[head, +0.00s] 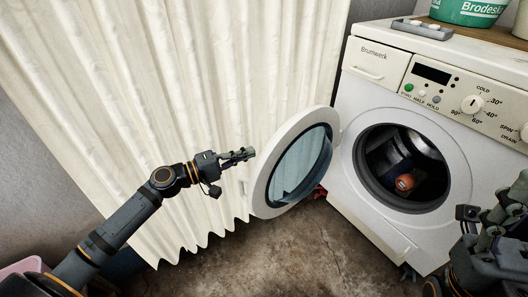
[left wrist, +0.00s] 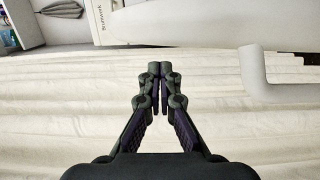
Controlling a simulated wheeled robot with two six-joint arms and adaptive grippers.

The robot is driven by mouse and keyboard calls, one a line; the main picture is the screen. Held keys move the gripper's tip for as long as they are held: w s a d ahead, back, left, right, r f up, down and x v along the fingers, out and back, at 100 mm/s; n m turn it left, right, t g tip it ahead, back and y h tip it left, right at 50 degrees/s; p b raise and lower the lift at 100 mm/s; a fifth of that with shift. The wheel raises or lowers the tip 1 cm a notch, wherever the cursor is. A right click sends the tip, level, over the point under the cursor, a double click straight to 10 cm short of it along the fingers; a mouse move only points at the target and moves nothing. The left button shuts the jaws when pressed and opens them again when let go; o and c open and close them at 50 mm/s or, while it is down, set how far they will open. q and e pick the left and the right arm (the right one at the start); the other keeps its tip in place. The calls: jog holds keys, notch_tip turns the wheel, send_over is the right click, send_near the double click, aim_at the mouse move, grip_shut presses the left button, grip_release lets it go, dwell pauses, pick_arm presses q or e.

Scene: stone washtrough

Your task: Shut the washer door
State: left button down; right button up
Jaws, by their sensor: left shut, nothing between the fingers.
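The white washer (head: 390,215) stands at the right in the head view. Its round door (head: 262,175), with a white rim and glass middle, is swung wide open to the left of the drum opening (head: 372,185). My left gripper (head: 248,154) is shut and empty, just left of the door's outer rim; whether it touches the rim is unclear. My right gripper (head: 495,225) is at the lower right, partly cut off, before the washer.
A pale curtain (head: 150,90) hangs behind the left arm and door. An orange-red item (head: 405,182) lies inside the dark drum. A grey tray (head: 422,29) and a green tub (head: 468,10) stand on top. Bare stone floor (head: 290,250) lies below the door.

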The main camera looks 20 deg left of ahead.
aim_at(264, 147)
pick_arm(q)
jog(key=shift+b+x, duration=0.3)
jog(key=shift+x, duration=2.7)
jog(key=shift+w, duration=0.1)
